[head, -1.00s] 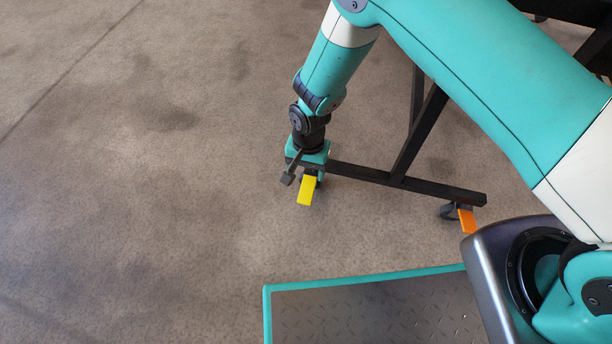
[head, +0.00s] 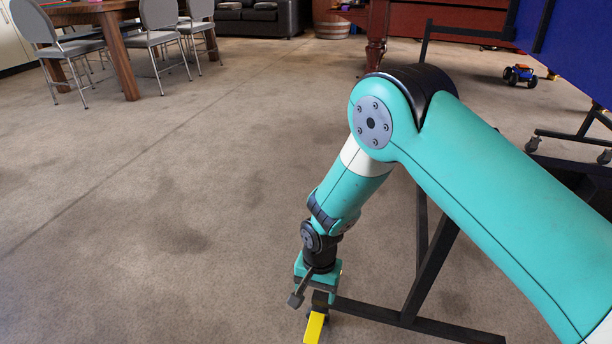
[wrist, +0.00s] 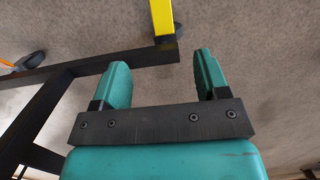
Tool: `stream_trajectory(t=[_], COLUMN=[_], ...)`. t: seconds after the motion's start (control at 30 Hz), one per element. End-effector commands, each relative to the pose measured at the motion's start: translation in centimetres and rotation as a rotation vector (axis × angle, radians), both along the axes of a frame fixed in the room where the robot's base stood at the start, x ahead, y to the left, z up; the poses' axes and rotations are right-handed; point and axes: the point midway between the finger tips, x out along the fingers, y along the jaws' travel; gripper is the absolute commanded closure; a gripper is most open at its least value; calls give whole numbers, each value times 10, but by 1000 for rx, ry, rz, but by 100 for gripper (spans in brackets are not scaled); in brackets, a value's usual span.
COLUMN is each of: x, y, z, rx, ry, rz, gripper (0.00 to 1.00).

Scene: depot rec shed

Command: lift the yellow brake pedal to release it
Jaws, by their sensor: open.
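The yellow brake pedal (head: 314,327) sticks out at the end of the black frame's foot bar (head: 420,325), low in the head view. In the wrist view the yellow pedal (wrist: 162,15) is at the top edge, partly cut off, beyond the fingertips. My gripper (wrist: 160,72) is open, with nothing between its two fingers. The end of the bar lies just past the fingertips in the picture. In the head view my gripper (head: 318,290) is right above the pedal, pointing down, with its fingers mostly hidden. I cannot tell whether it touches anything.
An orange pedal (wrist: 7,63) beside a caster shows at the left of the wrist view. Sloping black struts (head: 432,265) rise from the foot bar. Open carpet lies to the left.

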Motion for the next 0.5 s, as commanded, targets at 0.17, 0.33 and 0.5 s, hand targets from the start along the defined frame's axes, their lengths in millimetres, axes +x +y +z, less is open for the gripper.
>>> stream_trajectory(t=[0.17,0.33,0.5], x=[5,4,-23], y=[0,-10,-32], z=[36,142,255], rx=[27,112,205], ry=[-9,-35,-80], rz=[34,164,348], gripper=[32,32,32])
